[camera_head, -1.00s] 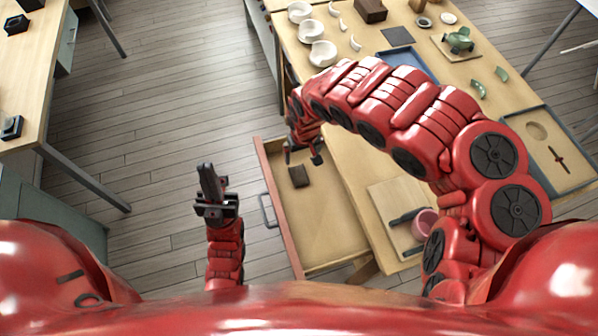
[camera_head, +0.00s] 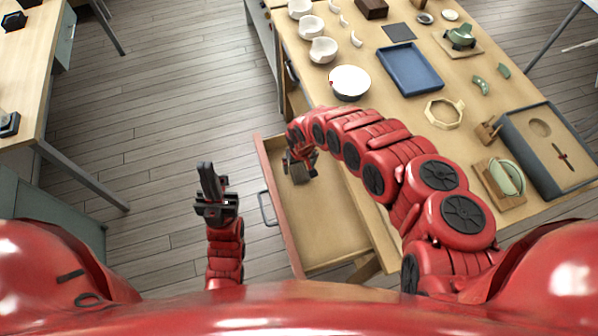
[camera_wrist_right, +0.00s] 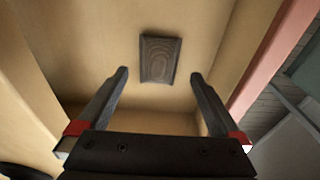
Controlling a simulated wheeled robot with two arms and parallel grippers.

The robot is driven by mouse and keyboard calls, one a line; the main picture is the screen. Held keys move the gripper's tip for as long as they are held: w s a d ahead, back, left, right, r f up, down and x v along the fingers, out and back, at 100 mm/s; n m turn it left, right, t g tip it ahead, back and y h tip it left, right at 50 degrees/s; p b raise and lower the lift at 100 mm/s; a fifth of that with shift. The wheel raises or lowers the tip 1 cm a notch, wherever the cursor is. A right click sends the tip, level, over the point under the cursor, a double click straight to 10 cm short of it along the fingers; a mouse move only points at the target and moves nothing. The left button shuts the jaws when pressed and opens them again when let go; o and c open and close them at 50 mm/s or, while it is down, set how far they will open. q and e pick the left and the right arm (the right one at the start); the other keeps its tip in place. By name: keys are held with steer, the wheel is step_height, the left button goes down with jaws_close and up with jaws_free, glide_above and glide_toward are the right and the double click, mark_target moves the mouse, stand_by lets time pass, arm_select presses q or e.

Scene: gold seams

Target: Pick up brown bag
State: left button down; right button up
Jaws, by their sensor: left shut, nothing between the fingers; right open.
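The brown bag (camera_head: 299,175) looks like a small dark flat rectangle in the open drawer (camera_head: 322,243). In the right wrist view the bag (camera_wrist_right: 160,58) lies on the drawer floor, with a ridged oval pattern on top. My right gripper (camera_head: 300,157) is over the drawer and partly covers the bag in the head view. In the wrist view its open fingers (camera_wrist_right: 159,76) point toward the bag, which shows beyond and between the tips; nothing is held. My left gripper (camera_head: 208,180) is shut and empty, left of the drawer.
The table carries a white bowl (camera_head: 349,82), a blue tray (camera_head: 411,70) and several pottery pieces. Bare wooden floor lies left of the drawer.

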mark_target(299, 171)
steer(key=shift+w+a+f, duration=0.1)
steer(key=shift+f, duration=0.6)
steer(key=shift+w+f+b, duration=0.15)
steer(key=shift+f+b, duration=0.15)
steer(key=shift+f, duration=0.45)
steer(key=shift+w+f+b, duration=0.1)
steer(key=shift+f+b, duration=0.15)
steer(key=shift+f, duration=0.45)
steer(key=shift+r, duration=0.1)
jaws_close()
